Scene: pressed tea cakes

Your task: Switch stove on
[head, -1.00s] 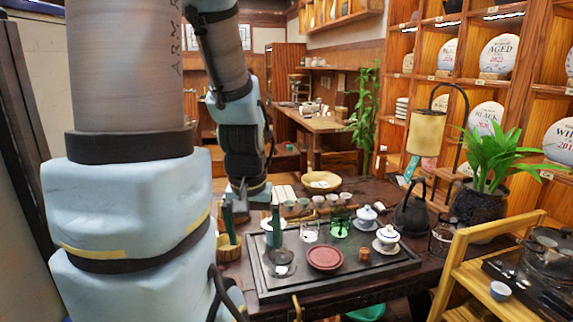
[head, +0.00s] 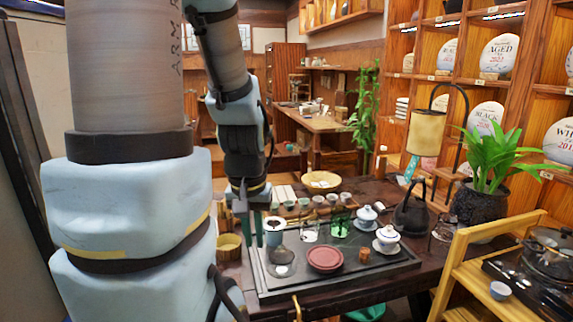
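A black stove (head: 497,271) sits at the right on a yellow wooden stand, with a dark lidded pot (head: 546,250) on it. Its control is too small or hidden to make out. My gripper (head: 253,243) points down over the left end of the tea tray, far to the left of the stove. Its two dark green fingers are close together with nothing seen between them.
The yellow stand (head: 459,265) edges the right side.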

